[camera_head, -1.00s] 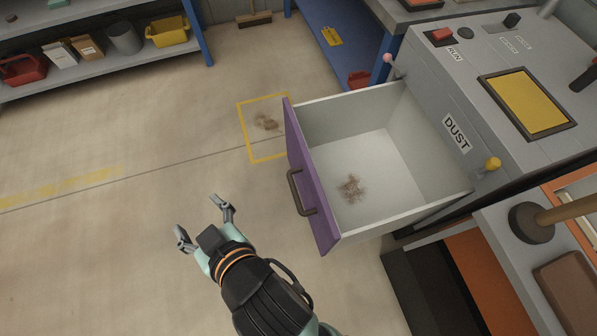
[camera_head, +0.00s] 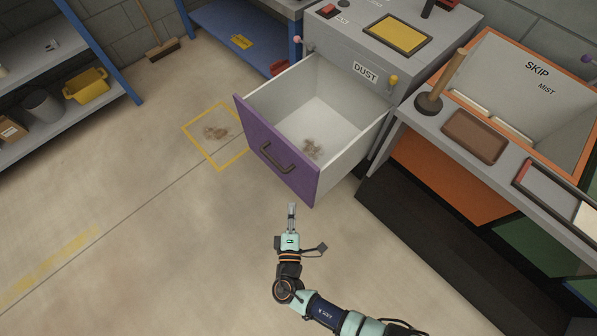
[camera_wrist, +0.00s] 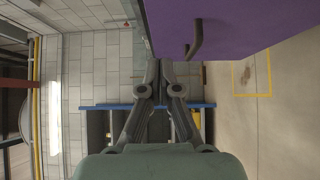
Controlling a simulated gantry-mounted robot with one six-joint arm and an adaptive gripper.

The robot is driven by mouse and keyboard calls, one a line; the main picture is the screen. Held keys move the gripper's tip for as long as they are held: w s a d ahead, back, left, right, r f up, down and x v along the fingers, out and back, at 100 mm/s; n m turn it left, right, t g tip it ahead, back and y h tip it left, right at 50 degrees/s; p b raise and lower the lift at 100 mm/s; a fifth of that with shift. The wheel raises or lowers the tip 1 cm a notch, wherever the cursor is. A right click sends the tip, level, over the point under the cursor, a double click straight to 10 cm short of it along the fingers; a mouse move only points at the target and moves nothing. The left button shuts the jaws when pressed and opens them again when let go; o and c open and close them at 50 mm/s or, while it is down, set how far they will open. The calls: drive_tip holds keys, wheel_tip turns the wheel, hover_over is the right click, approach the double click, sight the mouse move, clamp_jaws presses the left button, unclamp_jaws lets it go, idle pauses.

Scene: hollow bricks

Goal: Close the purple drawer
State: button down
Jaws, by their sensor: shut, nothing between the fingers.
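The purple drawer (camera_head: 262,146) is pulled well out of the grey machine marked DUST (camera_head: 345,60). My gripper (camera_head: 292,206) is shut and empty, just in front of the drawer's near right corner in the head view. In the wrist view the closed fingertips (camera_wrist: 160,66) show below the purple front (camera_wrist: 225,25), with the handle (camera_wrist: 194,40) to their right. I cannot tell whether the fingers touch the front.
A counter with a plunger (camera_head: 430,102) and a brown tray (camera_head: 475,136) stands right of the drawer, by the SKIP bin (camera_head: 540,100). Shelves (camera_head: 60,120) stand at the left.

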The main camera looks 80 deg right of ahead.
drive_tip(key=b, duration=0.3)
approach(302, 163)
drive_tip(key=w+d, duration=0.3)
drive_tip(key=d, duration=0.1)
drive_tip(key=s+d, duration=0.1)
drive_tip(key=shift+s+d+r, duration=0.2)
drive_tip(key=shift+s+d, duration=0.1)
drive_tip(key=shift+d, duration=0.1)
drive_tip(key=shift+w, duration=0.1)
